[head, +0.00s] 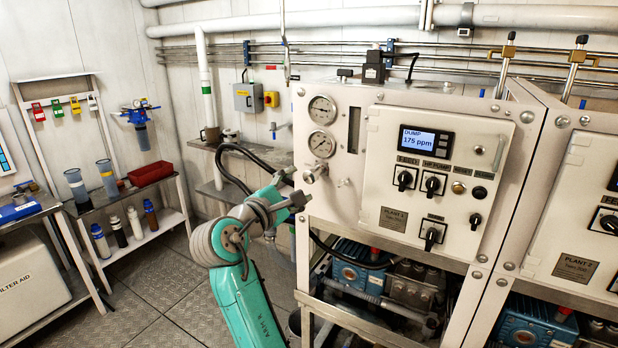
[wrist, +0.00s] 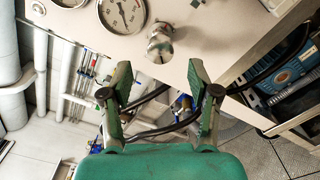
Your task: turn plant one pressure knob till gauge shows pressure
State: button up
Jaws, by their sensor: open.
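The plant one panel (head: 345,215) is a white cabinet face with two round gauges at its upper left. The lower gauge (head: 322,145) sits just above the metal pressure knob (head: 316,172). In the wrist view the knob (wrist: 160,46) shows ahead of my gripper (wrist: 159,78), slightly beyond the fingertips, with the gauge (wrist: 122,14) up and left of it. The gauge's needle reading is too small to tell. My gripper, also in the head view (head: 291,189), is open and empty, below and left of the knob, and apart from it.
A control box (head: 435,170) with a display reading "DUMP 175 ppm" and several black switches is right of the gauges. Dark hoses (head: 245,160) run behind my gripper. A shelf (head: 150,240) with bottles stands at left. The floor between is clear.

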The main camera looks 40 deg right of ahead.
aim_at(308, 178)
jog(key=shift+x, duration=3.2)
grip_shut()
